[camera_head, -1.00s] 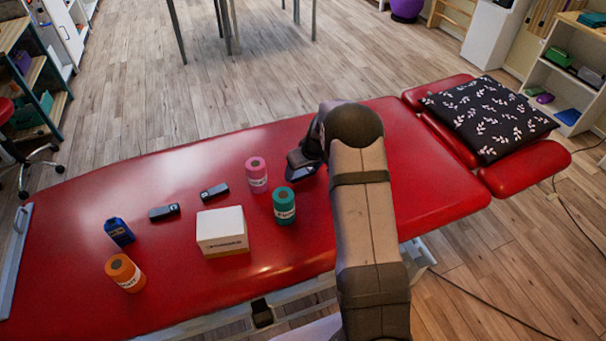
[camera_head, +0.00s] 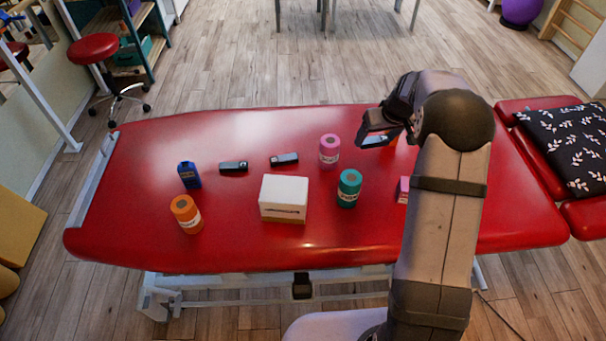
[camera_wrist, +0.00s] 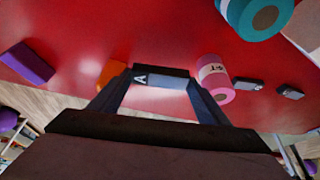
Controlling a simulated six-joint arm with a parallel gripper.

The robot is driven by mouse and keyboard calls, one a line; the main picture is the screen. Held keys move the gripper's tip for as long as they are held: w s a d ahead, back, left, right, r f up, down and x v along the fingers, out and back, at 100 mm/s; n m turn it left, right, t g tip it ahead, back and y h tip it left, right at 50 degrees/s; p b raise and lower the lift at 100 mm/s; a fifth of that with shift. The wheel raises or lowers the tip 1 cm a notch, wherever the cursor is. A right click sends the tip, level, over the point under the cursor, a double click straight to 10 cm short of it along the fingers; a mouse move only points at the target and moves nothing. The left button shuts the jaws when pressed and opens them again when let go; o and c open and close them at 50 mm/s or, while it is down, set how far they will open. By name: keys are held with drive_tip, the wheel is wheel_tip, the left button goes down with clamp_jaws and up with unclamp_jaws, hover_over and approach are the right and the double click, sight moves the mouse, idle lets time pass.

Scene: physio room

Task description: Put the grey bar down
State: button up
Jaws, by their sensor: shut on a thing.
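My gripper (camera_head: 376,138) is over the far right part of the red couch, right of the pink roll. It is shut on the grey bar (camera_head: 375,141), which shows as a small pale strip between the fingers. In the wrist view the bar (camera_wrist: 160,76) lies across between the two fingertips, with a dark face and a white letter on it. I cannot tell whether it touches the couch. Two other dark bars, one (camera_head: 233,167) and another (camera_head: 284,159), lie on the couch further left.
The red couch (camera_head: 260,125) also bears a pink roll (camera_head: 330,150), teal roll (camera_head: 349,188), white box (camera_head: 284,198), orange roll (camera_head: 186,214), blue bottle (camera_head: 189,175) and pink box (camera_head: 403,190). An orange thing (camera_wrist: 112,72) and a purple block (camera_wrist: 27,62) are near my gripper. The far left is clear.

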drive_tip(key=w+a+r+n+p, duration=0.25)
drive_tip(key=a+r, duration=0.45)
drive_tip(key=a, duration=0.4)
wheel_tip(320, 180, up, 3)
drive_tip(key=n+g+y+p, duration=0.3)
drive_tip(key=n+g+y, duration=0.1)
drive_tip(key=n, duration=0.8)
hover_over(281, 189)
drive_tip(key=d, duration=0.2)
drive_tip(key=shift+a+f+n, duration=0.1)
drive_tip(key=shift+a+n, duration=0.15)
drive_tip(key=shift+n, duration=0.6)
drive_tip(key=shift+f+p, duration=1)
drive_tip(key=shift+f, duration=4)
drive_tip(key=shift+f, duration=0.2)
